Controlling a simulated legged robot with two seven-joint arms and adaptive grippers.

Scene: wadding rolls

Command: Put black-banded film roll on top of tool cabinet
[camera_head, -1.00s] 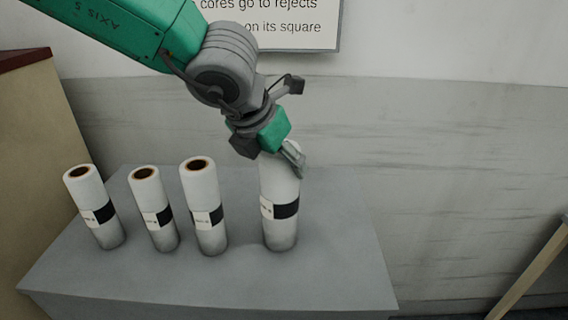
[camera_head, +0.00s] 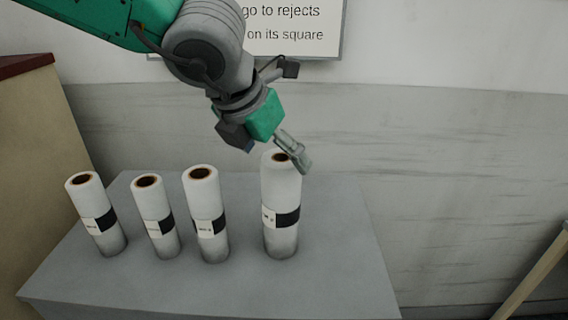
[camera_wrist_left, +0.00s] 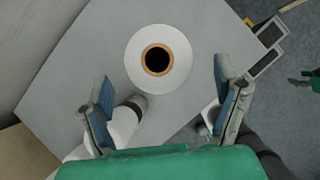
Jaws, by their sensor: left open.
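Several white film rolls with black bands stand upright on a grey flat-topped stand, which may be the tool cabinet (camera_head: 330,285). The rightmost roll (camera_head: 281,190) stands apart from the three on the left. My left gripper (camera_head: 296,154) is at its top right, partly in front of its rim. In the left wrist view the roll's end and dark core (camera_wrist_left: 158,60) show just beyond and between the spread fingers of my left gripper (camera_wrist_left: 162,80), which holds nothing.
The left rolls (camera_head: 97,215), (camera_head: 155,216) and (camera_head: 206,212) stand in a row. A tan cabinet with a red top (camera_head: 35,150) is at the left. A wall sign (camera_head: 290,30) hangs behind. The stand's right part is clear. A wooden leg (camera_head: 535,275) shows far right.

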